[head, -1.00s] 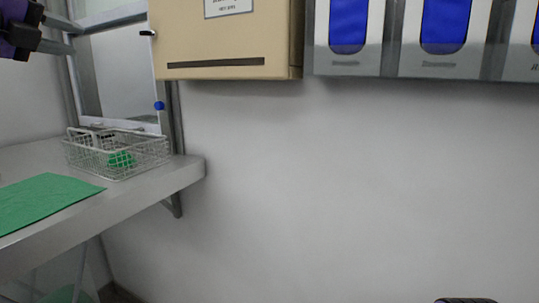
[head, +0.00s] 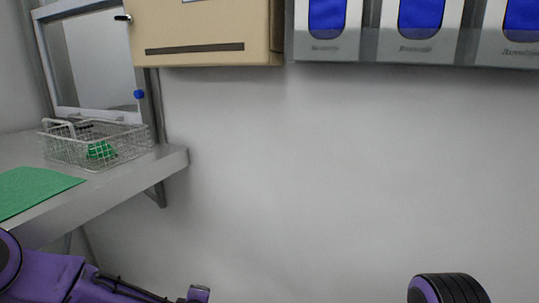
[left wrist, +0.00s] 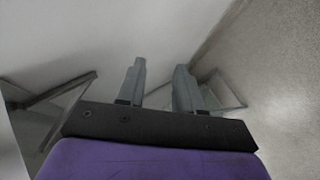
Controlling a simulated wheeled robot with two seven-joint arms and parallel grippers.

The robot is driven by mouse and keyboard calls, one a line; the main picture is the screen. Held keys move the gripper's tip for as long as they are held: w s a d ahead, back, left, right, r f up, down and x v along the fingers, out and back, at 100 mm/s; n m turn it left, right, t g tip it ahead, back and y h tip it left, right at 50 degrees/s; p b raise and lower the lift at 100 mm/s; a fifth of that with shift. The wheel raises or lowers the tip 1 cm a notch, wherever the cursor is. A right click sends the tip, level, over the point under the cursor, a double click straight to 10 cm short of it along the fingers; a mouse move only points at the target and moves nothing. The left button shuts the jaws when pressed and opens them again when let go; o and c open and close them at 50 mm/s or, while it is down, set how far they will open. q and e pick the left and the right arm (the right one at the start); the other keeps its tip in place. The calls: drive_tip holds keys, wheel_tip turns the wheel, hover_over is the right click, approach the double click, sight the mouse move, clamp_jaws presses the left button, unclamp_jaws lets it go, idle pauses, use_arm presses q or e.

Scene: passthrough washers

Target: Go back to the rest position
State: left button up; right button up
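My left gripper (left wrist: 158,82) shows in the left wrist view with its two grey fingers apart and nothing between them. In the head view my purple left arm comes in at the lower left, and its gripper is out of the frame. At the lower right of the head view only a dark, round part of my right arm shows. My right gripper is not in view.
A grey bench (head: 160,163) with a wire basket (head: 75,152) holding a green item (head: 101,150), and a green mat (head: 35,190), stands at left. A beige box (head: 205,30) and dispensers with blue fronts (head: 420,15) hang on the wall. The wall below is bare.

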use_arm(q)
drive_tip(key=s+a+f+m+g, duration=0.2)
drive_tip(key=s+f+m, duration=0.3)
drive_tip(key=s+f, duration=0.7)
drive_tip(key=s+a+f+m+g, duration=0.2)
drive_tip(key=s+a+f, duration=0.2)
drive_tip(key=s, duration=0.7)
drive_tip(key=s+a+f+m+g+y, duration=0.1)
drive_tip(key=s+a+f+m+g, duration=0.2)
drive_tip(key=s, duration=0.9)
drive_tip(key=a+f, duration=0.1)
drive_tip(key=a, duration=0.1)
drive_tip(key=shift+a+f+g, duration=0.25)
drive_tip(key=shift+a+g, duration=0.05)
drive_tip(key=shift+w, duration=0.1)
